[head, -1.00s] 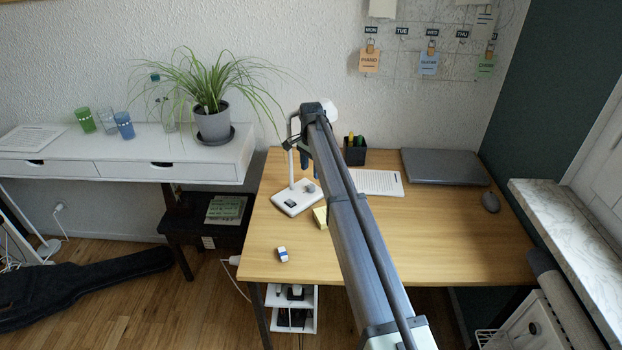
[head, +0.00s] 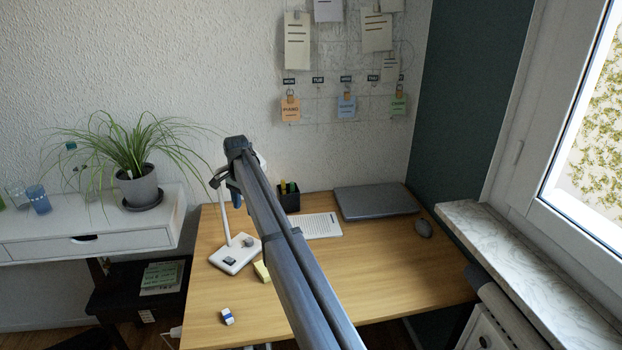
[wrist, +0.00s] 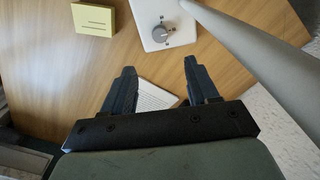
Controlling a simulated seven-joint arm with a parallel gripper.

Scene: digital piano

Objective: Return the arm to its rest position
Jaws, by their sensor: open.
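My arm (head: 285,255) reaches out over the wooden desk, its far end raised beside the white desk lamp. My gripper (wrist: 159,66) is open in the wrist view, with two dark fingers apart and nothing between them. In the head view the gripper (head: 233,190) is small and partly hidden at the arm's end, close to the lamp stem. The white lamp base (head: 234,254) stands on the desk below it. The base with its dial also shows in the wrist view (wrist: 152,12).
On the desk (head: 380,285) are yellow notes (head: 262,272), an eraser (head: 227,316), a pen holder (head: 289,201), a printed sheet (head: 317,226), a closed laptop (head: 375,202) and a mouse (head: 424,228). A plant (head: 138,187) stands on the white table at left. The desk's right front is clear.

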